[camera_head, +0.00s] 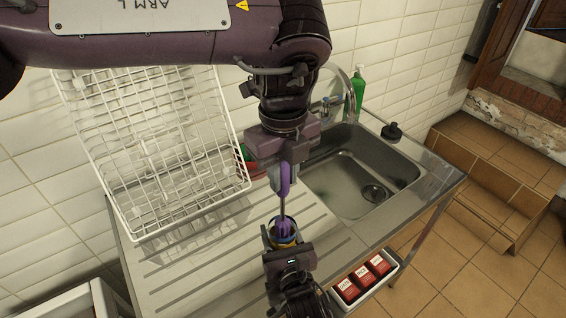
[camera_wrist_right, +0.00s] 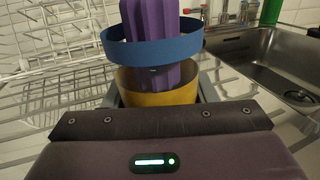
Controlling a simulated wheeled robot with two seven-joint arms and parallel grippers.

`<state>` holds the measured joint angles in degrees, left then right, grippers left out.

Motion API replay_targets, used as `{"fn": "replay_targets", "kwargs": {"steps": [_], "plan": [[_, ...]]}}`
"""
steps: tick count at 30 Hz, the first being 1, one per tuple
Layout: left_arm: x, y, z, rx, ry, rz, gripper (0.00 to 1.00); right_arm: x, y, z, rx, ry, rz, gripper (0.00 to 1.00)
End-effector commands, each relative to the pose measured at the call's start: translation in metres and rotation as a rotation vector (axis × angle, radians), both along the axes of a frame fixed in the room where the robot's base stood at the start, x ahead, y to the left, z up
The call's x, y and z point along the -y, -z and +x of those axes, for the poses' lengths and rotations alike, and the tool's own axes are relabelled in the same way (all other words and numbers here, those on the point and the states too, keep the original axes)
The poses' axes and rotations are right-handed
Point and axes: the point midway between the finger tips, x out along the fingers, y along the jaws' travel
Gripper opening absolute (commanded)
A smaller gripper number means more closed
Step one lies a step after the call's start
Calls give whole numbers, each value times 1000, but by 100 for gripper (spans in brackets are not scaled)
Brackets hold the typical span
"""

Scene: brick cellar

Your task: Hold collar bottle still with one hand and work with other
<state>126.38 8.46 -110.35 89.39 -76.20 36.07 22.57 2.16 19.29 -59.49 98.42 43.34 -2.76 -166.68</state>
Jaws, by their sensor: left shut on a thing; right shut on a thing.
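The collar bottle (camera_wrist_right: 157,92) shows a yellow band low down and a blue ring (camera_wrist_right: 152,47) above it in the right wrist view. My right gripper (camera_head: 284,246) is shut on the bottle low over the drainboard. My left gripper (camera_head: 284,165) is shut on the purple handle of a brush-like tool (camera_head: 285,182) above it. The tool's thin shaft runs down to a ribbed purple head (camera_wrist_right: 150,20), which passes through the blue ring and down into the yellow band. Its lower end is hidden. I cannot tell whether the head touches the bottle's inside.
A white wire rack (camera_head: 130,165) leans at the left of the ridged drainboard (camera_head: 190,262). The sink basin (camera_head: 345,185) is at the right, with a green bottle (camera_head: 359,88) and a dark bottle (camera_head: 391,132) by it. A white tray (camera_head: 383,284) holds red boxes below the front edge.

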Motion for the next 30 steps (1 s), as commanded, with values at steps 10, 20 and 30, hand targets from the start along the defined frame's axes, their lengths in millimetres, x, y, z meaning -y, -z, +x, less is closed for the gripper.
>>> {"fn": "replay_targets", "kwargs": {"steps": [10, 20, 30], "plan": [[0, 26, 0, -3, -1, 1, 1, 0, 0, 0, 0, 0, 0, 26], [0, 49, -1, -4, 0, 0, 1, 0, 0, 0, 0, 0, 0, 26], [0, 70, -1, -3, 0, 1, 1, 0, 0, 0, 0, 0, 0, 26]]}}
